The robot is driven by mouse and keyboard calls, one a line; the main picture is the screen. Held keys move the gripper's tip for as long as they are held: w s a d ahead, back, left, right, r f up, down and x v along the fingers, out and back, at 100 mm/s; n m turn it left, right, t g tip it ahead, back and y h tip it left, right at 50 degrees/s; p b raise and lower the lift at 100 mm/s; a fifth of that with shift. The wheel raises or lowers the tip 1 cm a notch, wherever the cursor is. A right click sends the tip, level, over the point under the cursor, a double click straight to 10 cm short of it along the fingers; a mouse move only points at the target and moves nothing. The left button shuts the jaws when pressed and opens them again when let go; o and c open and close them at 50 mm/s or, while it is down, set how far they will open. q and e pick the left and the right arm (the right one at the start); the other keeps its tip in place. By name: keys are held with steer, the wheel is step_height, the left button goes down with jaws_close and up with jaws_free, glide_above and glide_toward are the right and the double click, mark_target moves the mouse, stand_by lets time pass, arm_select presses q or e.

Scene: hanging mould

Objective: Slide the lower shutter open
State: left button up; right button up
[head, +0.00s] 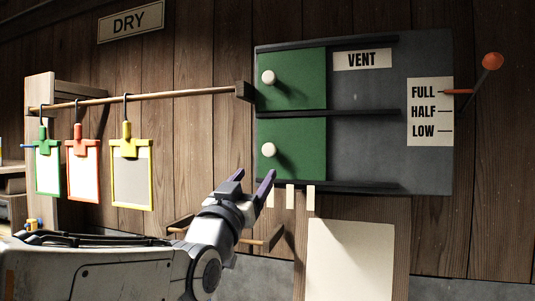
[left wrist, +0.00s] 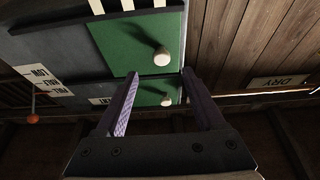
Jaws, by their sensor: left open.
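The lower shutter (head: 305,148) is a green panel on the left of the dark grey vent board, with a round white knob (head: 268,150). The upper shutter (head: 305,75) is a like green panel with its own knob (head: 268,77). My left gripper (head: 252,177) is open and empty, its two purple fingers pointing up just below the lower shutter's left part. In the left wrist view, the lower shutter (left wrist: 115,45) appears upside down, its knob (left wrist: 162,57) just beyond and between the fingertips (left wrist: 160,74), with no visible contact. My right gripper is not in view.
Dark rails (head: 345,114) run above and below each shutter. The grey board (head: 375,150) is bare to the right of the shutters. A red-knobbed lever (head: 491,62) sits by the FULL mark. A wooden rod (head: 160,98) with hanging coloured frames ends at the board's left edge.

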mark_target(269, 152)
arm_select(q)
steer(key=p+x, duration=0.3)
steer(key=x, duration=0.1)
steer(key=r+p+x, duration=0.1)
steer(key=p+x, duration=0.2)
steer(key=x, duration=0.2)
steer(key=shift+s+a, duration=0.1)
steer(key=shift+a, duration=0.05)
steer(key=shift+w+d+r+p, duration=0.2)
steer(key=shift+w+p, duration=0.2)
steer(key=shift+w, duration=0.2)
steer(key=shift+f, duration=0.1)
jaws_close()
stand_by(0.6)
